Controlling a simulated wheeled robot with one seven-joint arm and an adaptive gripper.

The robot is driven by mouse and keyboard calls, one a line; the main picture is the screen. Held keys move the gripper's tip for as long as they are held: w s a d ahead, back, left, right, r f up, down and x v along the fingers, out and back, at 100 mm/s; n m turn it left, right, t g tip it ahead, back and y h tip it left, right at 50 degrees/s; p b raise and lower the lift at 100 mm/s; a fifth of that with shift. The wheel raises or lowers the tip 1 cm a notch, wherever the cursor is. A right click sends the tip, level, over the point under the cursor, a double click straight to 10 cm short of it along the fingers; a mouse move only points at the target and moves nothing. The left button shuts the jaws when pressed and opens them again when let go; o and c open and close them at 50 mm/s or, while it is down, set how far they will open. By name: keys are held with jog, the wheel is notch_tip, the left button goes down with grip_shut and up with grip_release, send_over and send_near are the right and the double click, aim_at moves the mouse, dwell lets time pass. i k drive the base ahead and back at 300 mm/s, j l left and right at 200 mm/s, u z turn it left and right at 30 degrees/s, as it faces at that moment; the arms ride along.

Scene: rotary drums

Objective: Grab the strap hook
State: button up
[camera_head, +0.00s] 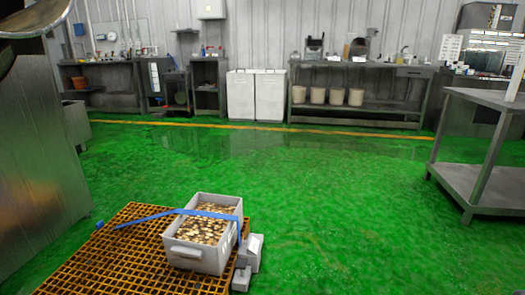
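A blue strap (152,217) lies across a light grey bin (198,256) filled with small brown and pale pieces. One end of the strap reaches left over an orange grating (120,262). The other end bends down over the bin's right side towards grey blocks (247,262) beside it. A small blue piece (99,224) shows at the grating's left edge, apart from the strap's visible left end. I cannot tell which of these parts is the strap hook; it is too small to make out. My gripper is not in view.
A large metal drum or cabinet (40,165) stands close on the left. A metal table (490,185) stands at the right. Workbenches, white cabinets (255,95) and several pale buckets (318,96) line the back wall. The green floor (330,190) between is clear.

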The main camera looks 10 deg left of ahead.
aim_at(100, 224)
jog(key=j+u, duration=0.1)
jog(key=j, duration=1.25)
jog(key=i+j+u, duration=0.15)
jog(key=j, duration=1.15)
jog(key=i+j, duration=0.1)
jog(key=j, duration=0.45)
jog(key=i+j, duration=0.1)
jog(key=j, duration=0.45)
jog(key=j+u, duration=0.1)
jog(key=j, duration=0.45)
jog(key=i+j, duration=0.15)
jog(key=j, duration=0.4)
